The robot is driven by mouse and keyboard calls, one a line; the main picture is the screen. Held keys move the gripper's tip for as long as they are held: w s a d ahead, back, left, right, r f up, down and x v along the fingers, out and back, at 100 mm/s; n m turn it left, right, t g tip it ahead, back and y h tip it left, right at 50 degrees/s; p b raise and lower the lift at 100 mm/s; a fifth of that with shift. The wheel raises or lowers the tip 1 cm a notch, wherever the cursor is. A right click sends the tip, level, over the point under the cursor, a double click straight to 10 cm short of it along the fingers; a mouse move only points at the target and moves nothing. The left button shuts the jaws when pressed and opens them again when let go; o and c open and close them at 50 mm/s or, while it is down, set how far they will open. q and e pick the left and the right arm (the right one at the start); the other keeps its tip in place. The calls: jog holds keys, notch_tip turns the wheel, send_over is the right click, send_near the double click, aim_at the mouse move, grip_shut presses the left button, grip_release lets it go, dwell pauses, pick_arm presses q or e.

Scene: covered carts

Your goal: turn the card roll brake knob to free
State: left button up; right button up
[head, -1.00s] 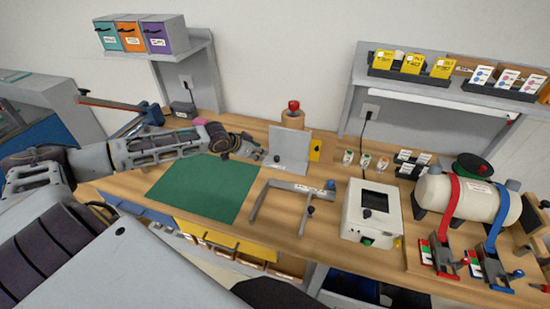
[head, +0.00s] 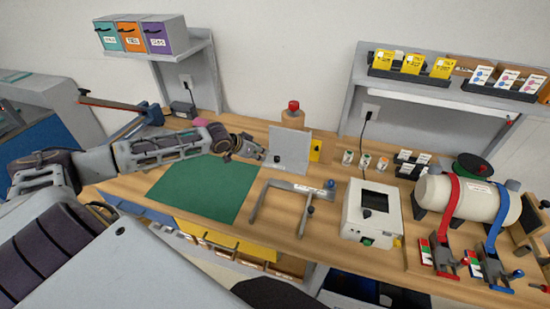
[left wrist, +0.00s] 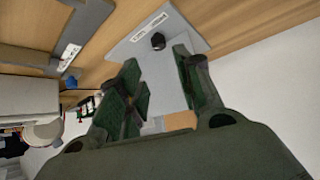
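A grey upright plate (head: 290,149) stands at the back of the bench, with a small black knob (head: 277,158) on its face. In the left wrist view the plate (left wrist: 190,35) carries a label too small to read and the black knob (left wrist: 158,41) in front of the fingers. My left gripper (head: 258,152) is just left of the knob, apart from it as far as I can tell. Its green-padded fingers (left wrist: 160,88) are spread with nothing between them. I cannot read which knob is named as the card roll brake. My right gripper is out of view.
A green mat (head: 205,188) lies below my left arm. A grey bracket (head: 283,185) with a blue knob (head: 331,184) lies in front of the plate. A white box device (head: 372,212) stands right of it. A red-topped block (head: 292,116) is behind the plate.

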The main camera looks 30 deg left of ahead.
aim_at(276, 158)
pick_arm(q)
jog(key=shift+p+x, duration=0.55)
jog(key=shift+x, duration=5.95)
jog(key=shift+d, duration=0.1)
jog(key=c, duration=0.7)
